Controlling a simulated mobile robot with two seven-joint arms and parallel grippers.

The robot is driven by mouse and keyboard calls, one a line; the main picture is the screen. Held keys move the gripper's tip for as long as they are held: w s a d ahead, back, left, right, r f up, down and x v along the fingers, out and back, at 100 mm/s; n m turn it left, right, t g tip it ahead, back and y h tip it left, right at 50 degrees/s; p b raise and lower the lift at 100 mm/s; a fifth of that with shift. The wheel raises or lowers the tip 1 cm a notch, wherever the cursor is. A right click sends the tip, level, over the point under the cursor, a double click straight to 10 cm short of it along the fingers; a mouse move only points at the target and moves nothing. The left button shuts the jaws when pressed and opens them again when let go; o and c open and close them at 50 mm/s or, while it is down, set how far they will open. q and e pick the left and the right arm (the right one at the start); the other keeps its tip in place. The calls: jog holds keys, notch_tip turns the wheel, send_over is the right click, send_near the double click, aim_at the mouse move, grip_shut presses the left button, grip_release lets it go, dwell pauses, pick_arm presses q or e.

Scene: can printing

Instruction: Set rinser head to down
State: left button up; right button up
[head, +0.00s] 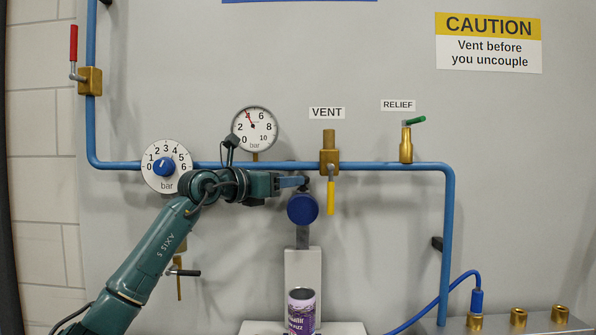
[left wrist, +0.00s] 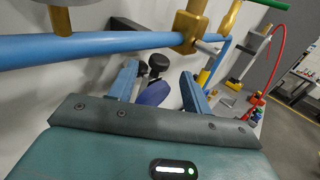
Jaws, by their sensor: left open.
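The rinser head is most likely the round blue disc (head: 303,208) on the upright grey stand (head: 303,270), well above a purple can (head: 301,311). The disc also shows in the left wrist view (left wrist: 153,93). A black knob (left wrist: 158,63) stands beside it. My left gripper (head: 301,182) reaches in from the left, just above the disc. In the left wrist view its fingers are open (left wrist: 160,73), with the knob and part of the disc seen between them. I cannot tell whether they touch. My right gripper is not in view.
A blue pipe (head: 270,166) runs close behind and above my gripper. The vent valve's yellow handle (head: 331,197) hangs just to the right. A pressure gauge (head: 254,130) and a dial (head: 167,166) are to the left. Brass fittings (head: 518,317) stand at lower right.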

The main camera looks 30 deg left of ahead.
aim_at(298, 195)
pick_arm(q)
jog(key=shift+p+x, duration=0.6)
jog(key=shift+x, duration=1.65)
grip_shut()
